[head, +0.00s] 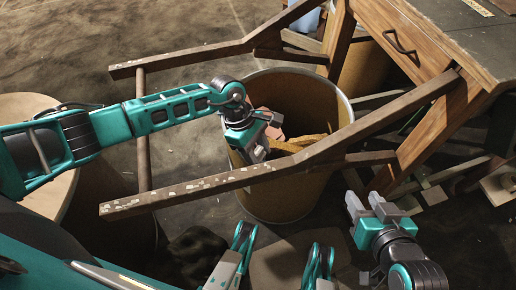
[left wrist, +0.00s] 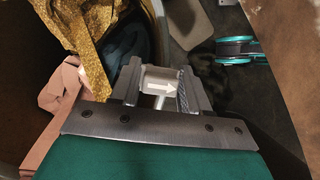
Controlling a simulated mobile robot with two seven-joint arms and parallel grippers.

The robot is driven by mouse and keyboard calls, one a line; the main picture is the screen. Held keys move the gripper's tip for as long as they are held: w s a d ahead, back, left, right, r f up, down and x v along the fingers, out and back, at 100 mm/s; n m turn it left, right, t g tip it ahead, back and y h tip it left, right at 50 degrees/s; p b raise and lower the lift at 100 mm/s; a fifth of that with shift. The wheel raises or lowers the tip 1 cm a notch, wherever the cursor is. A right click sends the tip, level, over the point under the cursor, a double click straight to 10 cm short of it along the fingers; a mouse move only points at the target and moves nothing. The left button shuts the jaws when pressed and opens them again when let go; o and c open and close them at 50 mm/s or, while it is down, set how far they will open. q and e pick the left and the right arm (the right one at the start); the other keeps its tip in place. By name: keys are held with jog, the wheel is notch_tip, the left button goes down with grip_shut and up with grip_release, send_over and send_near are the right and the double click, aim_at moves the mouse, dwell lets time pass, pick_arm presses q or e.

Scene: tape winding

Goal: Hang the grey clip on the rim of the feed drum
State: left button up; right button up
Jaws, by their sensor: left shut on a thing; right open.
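The feed drum (head: 285,200) is a large brown bin with a pale rim, standing open in the middle of the head view. My left gripper (head: 257,153) points down at the drum's left side, near the rim. In the left wrist view it is shut on the grey clip (left wrist: 158,79), which shows a white arrow between the fingers. The rim runs behind the fingers there; I cannot tell whether the clip touches it. The clip is not clear in the head view. My right gripper (head: 367,204) is open and empty, right of the drum.
Gold cloth (left wrist: 95,40) and pink cloth (left wrist: 62,90) lie inside the drum. A wooden cart's long handle bar (head: 225,181) passes in front of the drum, and another (head: 185,60) runs behind it. A wooden cabinet (head: 420,50) stands at right. A round-topped barrel (head: 25,105) is at left.

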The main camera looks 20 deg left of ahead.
pick_arm(q)
jog(key=shift+f, duration=0.1)
jog(key=o, duration=0.6)
jog(key=shift+c, duration=0.2)
jog(key=o, duration=0.5)
